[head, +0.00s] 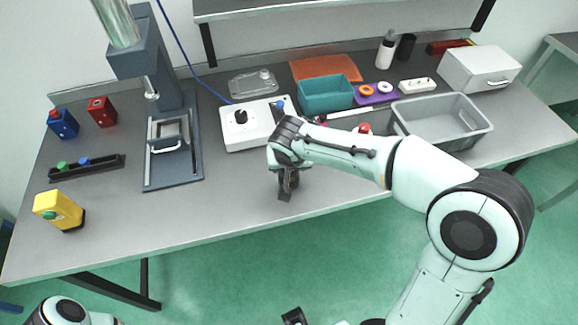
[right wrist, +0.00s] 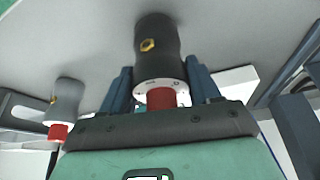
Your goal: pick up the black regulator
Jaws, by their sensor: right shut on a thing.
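The black regulator (right wrist: 152,48) shows in the right wrist view, a dark cylinder with a brass port, a pale flange and a red knob. My right gripper (right wrist: 160,88) has its blue-grey fingers on both sides of it, shut on it near the flange. I cannot tell whether its far end touches the table. In the head view my right gripper (head: 287,188) is low over the table's front middle, and the regulator is mostly hidden by the gripper and wrist.
A grey regulator (right wrist: 66,102) with a red knob stands left in the wrist view. A white box with a black knob (head: 243,131), a teal bin (head: 325,105) and a grey tray (head: 455,140) lie behind my arm. A press (head: 172,170) stands left.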

